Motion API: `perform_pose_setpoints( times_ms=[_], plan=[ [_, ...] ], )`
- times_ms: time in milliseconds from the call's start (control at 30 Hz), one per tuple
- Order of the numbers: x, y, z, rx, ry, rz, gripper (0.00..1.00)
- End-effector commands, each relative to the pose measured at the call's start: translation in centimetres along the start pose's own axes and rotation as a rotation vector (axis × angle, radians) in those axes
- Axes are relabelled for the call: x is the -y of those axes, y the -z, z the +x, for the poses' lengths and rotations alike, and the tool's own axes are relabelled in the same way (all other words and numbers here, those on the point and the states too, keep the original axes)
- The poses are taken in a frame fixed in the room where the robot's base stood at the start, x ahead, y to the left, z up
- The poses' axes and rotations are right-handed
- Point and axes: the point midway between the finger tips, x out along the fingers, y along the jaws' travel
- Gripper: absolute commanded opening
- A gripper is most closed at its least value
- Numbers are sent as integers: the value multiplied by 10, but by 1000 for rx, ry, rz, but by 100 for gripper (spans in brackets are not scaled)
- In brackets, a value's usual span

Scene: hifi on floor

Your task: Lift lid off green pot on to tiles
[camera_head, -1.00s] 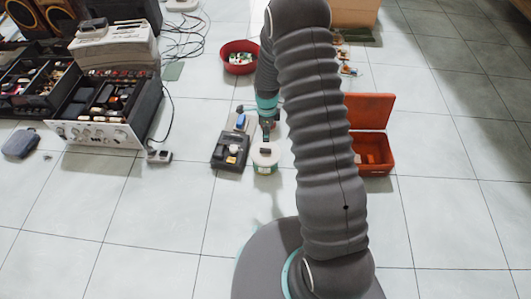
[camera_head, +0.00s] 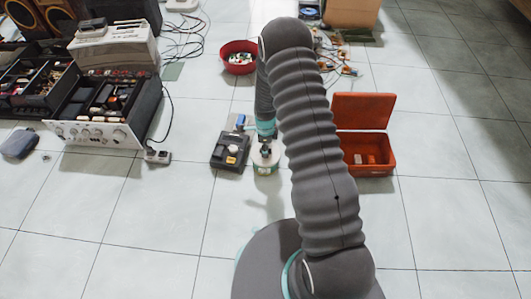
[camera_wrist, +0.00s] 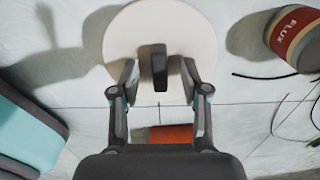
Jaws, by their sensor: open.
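The green pot (camera_head: 264,171) stands on the floor tiles, its lower side showing below my gripper in the head view. Its pale round lid (camera_wrist: 120,40) is on top and fills the upper middle of the wrist view. The lid has a dark upright handle (camera_wrist: 159,68). My gripper (camera_wrist: 159,75) is open above the lid, with one finger on each side of the handle and a gap to it on both sides. In the head view my gripper (camera_head: 265,146) is over the pot. The pot's body is hidden beneath the lid in the wrist view.
A dark device (camera_head: 230,151) stands close left of the pot. An open orange-red box (camera_head: 365,150) is to the right, partly behind my arm. A tin marked FLUX (camera_wrist: 296,38) and thin cables lie nearby. Bare tiles (camera_head: 150,215) are free in the left foreground.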

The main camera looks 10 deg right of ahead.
Motion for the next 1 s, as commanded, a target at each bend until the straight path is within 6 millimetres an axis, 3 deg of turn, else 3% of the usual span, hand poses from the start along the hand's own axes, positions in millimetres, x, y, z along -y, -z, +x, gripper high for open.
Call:
perform_pose_setpoints(
  times_ms=[167, 333, 767, 1000],
  plan=[
    [0, 0, 0, 0, 0, 0, 43],
    [0, 0, 0, 0, 0, 0, 1],
    [0, 0, -3, 0, 0, 0, 0],
    [0, 0, -26, 0, 1, 0, 0]
  ],
)
